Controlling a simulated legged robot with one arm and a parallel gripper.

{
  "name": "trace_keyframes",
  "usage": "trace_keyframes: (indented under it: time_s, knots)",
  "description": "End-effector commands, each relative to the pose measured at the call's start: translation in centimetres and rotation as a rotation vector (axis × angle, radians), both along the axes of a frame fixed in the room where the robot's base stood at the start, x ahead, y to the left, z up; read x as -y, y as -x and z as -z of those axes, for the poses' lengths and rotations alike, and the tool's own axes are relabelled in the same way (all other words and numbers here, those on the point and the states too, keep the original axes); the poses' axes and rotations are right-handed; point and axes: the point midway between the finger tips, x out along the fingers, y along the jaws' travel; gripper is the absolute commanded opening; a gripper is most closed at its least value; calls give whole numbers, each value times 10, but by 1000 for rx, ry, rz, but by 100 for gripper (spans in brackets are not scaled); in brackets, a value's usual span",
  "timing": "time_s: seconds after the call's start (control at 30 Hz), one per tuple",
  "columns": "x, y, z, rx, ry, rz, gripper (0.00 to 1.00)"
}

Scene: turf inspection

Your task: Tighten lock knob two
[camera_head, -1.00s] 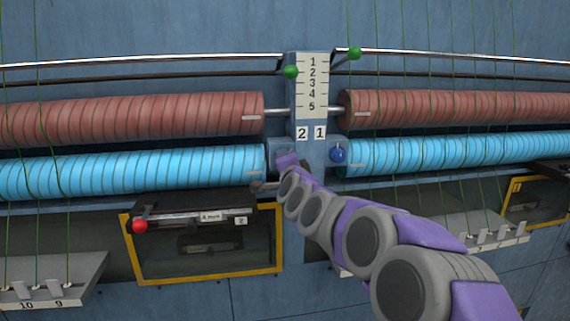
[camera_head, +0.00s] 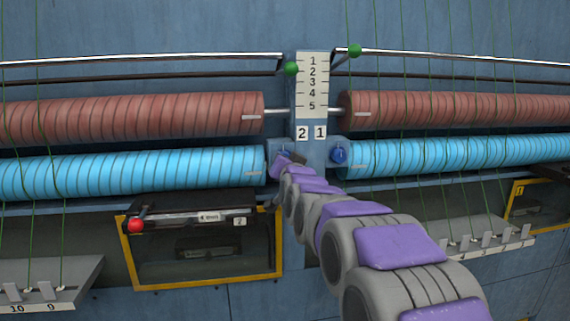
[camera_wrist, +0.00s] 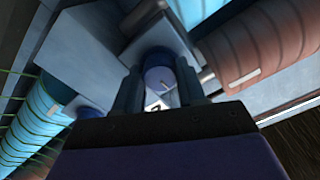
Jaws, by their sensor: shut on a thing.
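Lock knob two (camera_wrist: 158,77) is a round blue knob below the "2" label (camera_head: 302,133) on the central post. In the wrist view it sits between my two dark fingers, and my gripper (camera_wrist: 158,84) is shut on it. In the head view my gripper (camera_head: 285,160) is at the knob's small blue block, just right of the left blue roller's end, and hides most of the knob. The other blue knob (camera_head: 339,155) sits free below the "1" label (camera_head: 320,132).
Blue rollers (camera_head: 130,172) and red rollers (camera_head: 130,120) flank the post (camera_head: 312,150) closely on both sides. Green levers (camera_head: 290,69) stand above. A yellow-framed window (camera_head: 205,283) with a red ball handle (camera_head: 136,226) lies below left.

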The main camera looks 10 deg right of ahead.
Motion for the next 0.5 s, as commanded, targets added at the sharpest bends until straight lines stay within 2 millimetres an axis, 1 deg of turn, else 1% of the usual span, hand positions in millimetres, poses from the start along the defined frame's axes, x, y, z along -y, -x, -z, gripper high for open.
trace_keyframes:
  time_s: [0.2,0.5]
  knots:
    - [0,0,-1,2,37,0,9]
    - [0,0,-1,3,41,0,9]
